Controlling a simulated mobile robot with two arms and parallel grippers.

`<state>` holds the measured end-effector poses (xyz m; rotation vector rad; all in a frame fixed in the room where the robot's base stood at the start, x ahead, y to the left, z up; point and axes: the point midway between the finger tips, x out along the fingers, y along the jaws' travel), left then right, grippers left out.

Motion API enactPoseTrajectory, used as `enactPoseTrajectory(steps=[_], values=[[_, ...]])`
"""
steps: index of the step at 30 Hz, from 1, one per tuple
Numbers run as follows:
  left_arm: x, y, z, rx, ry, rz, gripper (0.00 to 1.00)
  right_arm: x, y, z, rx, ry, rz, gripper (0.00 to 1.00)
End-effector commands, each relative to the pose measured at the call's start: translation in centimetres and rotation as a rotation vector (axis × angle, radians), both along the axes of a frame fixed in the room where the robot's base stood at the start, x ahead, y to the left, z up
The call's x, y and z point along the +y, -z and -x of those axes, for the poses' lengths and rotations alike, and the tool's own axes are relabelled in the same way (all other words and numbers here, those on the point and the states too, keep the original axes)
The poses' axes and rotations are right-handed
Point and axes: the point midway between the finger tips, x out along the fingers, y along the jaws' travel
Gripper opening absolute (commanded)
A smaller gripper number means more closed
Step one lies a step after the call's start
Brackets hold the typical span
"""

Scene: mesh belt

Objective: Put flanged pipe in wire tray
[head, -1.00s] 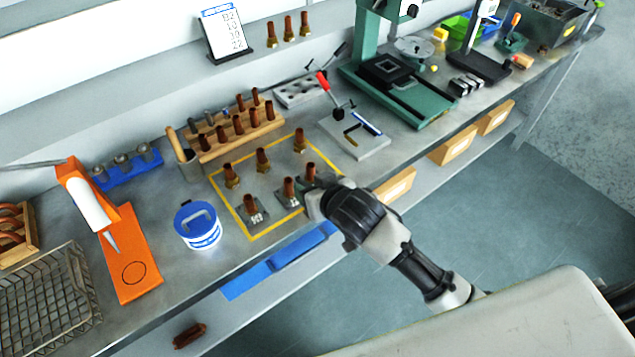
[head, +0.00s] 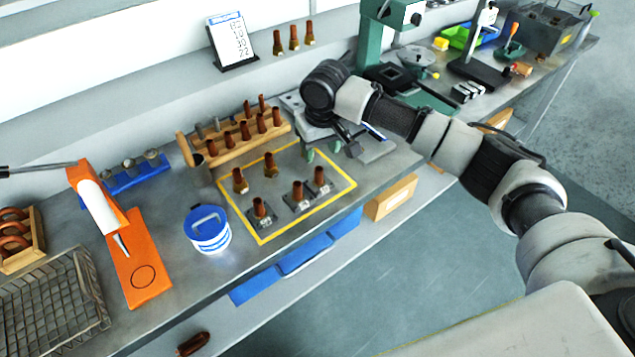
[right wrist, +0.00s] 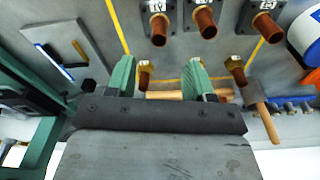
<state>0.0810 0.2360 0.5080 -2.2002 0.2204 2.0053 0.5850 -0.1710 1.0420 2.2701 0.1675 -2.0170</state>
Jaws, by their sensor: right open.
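Several upright copper pipes stand in a yellow-taped area (head: 259,241). The back ones have brass hex bases, such as the left one (head: 240,183); the front ones stand on dark square labelled plates, such as the middle one (head: 298,194). My right gripper (head: 323,152) is at the area's back right corner. In the right wrist view, its green fingers (right wrist: 160,78) are apart, with a brass-based pipe (right wrist: 145,74) showing between them, nearer the left finger. Whether they touch is unclear. The wire tray (head: 92,290) is at the lower left. My left gripper is out of view.
A blue-and-white tub (head: 208,232) and an orange stand (head: 140,270) stand between the taped area and the tray. A wooden rack (head: 240,142) with pipes is behind the area. A green press (head: 374,45) stands to the right.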

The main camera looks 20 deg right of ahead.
Motion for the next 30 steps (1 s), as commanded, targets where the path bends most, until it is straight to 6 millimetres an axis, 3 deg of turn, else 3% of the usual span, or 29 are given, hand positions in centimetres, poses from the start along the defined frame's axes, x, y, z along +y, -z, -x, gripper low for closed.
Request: enactPoseTrajectory(steps=[6, 14, 21, 30], values=[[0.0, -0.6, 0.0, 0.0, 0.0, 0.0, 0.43, 0.1, 3.5, -0.3, 0.002, -0.001, 0.0, 0.53], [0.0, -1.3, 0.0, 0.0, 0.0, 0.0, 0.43, 0.1, 5.5, -0.6, 0.0, -0.002, 0.0, 0.53], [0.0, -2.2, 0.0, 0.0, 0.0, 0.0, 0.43, 0.1, 9.1, -1.0, -0.001, -0.002, 0.0, 0.53], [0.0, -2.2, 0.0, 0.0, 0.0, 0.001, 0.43, 0.1, 9.8, -1.1, -0.004, -0.003, -0.001, 0.53]])
